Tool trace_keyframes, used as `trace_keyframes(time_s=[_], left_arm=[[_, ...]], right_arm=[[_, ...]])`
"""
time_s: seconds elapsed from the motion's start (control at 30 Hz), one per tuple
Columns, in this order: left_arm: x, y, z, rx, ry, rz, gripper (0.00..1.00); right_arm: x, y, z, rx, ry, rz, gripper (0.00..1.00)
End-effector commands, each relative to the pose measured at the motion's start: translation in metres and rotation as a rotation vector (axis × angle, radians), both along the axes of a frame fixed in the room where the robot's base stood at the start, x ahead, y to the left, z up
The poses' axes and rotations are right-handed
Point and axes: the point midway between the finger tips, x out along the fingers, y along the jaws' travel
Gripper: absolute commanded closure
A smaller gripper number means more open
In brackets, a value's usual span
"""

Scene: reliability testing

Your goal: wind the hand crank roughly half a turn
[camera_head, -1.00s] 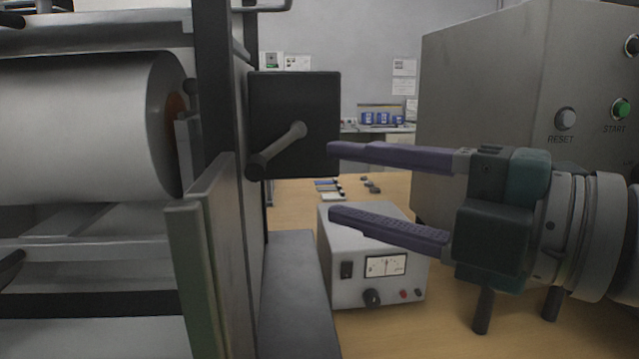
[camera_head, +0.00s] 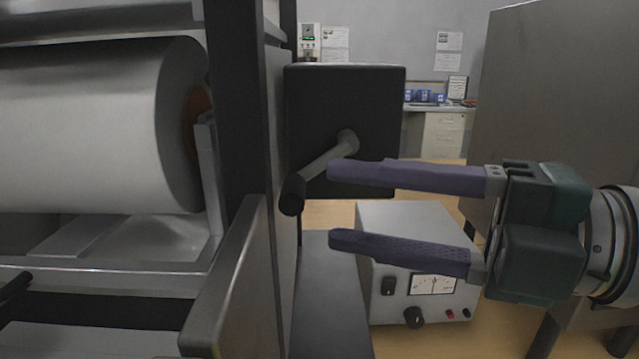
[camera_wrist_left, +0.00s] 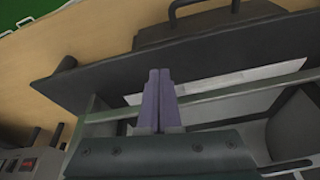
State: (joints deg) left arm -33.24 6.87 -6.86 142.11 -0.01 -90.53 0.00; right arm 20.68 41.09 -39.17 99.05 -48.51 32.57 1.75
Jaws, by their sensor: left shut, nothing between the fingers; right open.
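The hand crank (camera_head: 326,162) sticks out from a black box (camera_head: 315,105) on the side of the roller machine. Its arm slants down to the left and ends in a dark handle (camera_head: 292,194). My right gripper (camera_head: 335,205) comes in from the right with its two purple fingers apart and empty. In the picture its fingertips are just right of the handle, with a small gap. The left gripper (camera_wrist_left: 158,72) shows in the left wrist view with its fingers together and nothing between them. It is not clearly seen in the head view.
A large white roll (camera_head: 90,125) sits in the machine frame on the left. A grey meter box (camera_head: 400,222) stands on the wooden table below my right gripper. A large grey cabinet (camera_head: 545,90) stands at the right.

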Motion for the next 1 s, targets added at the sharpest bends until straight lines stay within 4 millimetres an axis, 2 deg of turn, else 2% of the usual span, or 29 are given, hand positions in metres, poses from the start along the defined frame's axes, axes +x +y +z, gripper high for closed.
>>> trace_keyframes(time_s=[0.1, 0.2, 0.57, 1.0], left_arm=[[0.000, -0.001, 0.004, -0.004, 0.001, 0.002, 1.00], [0.000, -0.001, 0.006, -0.005, 0.001, 0.004, 1.00], [0.000, -0.001, 0.006, -0.005, 0.001, 0.003, 1.00], [0.000, 0.001, 0.005, 0.004, 0.000, -0.003, 1.00]], right_arm=[[0.007, 0.018, 0.001, 0.002, -0.001, 0.001, 0.45], [0.011, 0.027, 0.000, 0.001, 0.000, 0.000, 0.45], [0.013, 0.032, -0.001, 0.000, -0.001, -0.001, 0.47], [0.013, 0.031, -0.001, 0.000, -0.001, -0.001, 0.96]])
